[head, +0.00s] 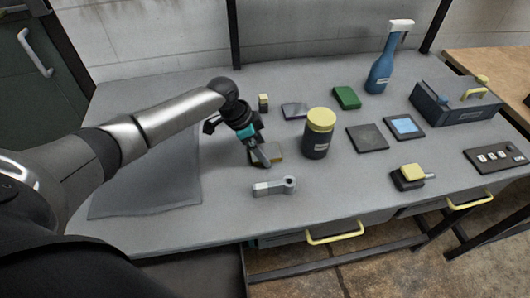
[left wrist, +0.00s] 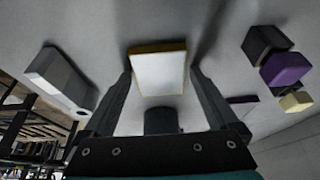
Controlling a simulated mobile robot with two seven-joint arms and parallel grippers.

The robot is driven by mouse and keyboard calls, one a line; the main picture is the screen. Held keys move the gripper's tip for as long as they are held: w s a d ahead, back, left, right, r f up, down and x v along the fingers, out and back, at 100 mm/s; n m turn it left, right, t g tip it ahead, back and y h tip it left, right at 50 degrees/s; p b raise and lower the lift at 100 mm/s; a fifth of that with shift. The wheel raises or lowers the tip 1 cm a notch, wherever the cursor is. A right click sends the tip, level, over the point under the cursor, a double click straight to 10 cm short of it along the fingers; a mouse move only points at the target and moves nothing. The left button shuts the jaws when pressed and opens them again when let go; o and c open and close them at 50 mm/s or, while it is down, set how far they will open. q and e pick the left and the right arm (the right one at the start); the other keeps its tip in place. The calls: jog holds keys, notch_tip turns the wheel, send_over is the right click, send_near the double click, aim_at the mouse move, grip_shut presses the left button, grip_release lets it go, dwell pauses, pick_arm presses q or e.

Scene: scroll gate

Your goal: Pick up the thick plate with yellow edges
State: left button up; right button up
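The thick plate with yellow edges (head: 278,152) lies on the grey workbench, partly hidden by my left gripper (head: 262,157) in the head view. In the left wrist view its pale face and yellow rim (left wrist: 159,73) show between the two fingers of the left gripper (left wrist: 161,78). The fingers are apart, one on each side of the plate. I cannot tell whether either finger touches it. My right gripper is not in view.
A grey metal part (head: 274,187) lies just in front of the plate. A grey mat (head: 150,185) lies left. A blue spray bottle (head: 381,70) stands farther back.

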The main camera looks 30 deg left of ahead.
pick_arm(q)
grip_shut()
dwell(0.6)
jog(key=shift+r, duration=0.1)
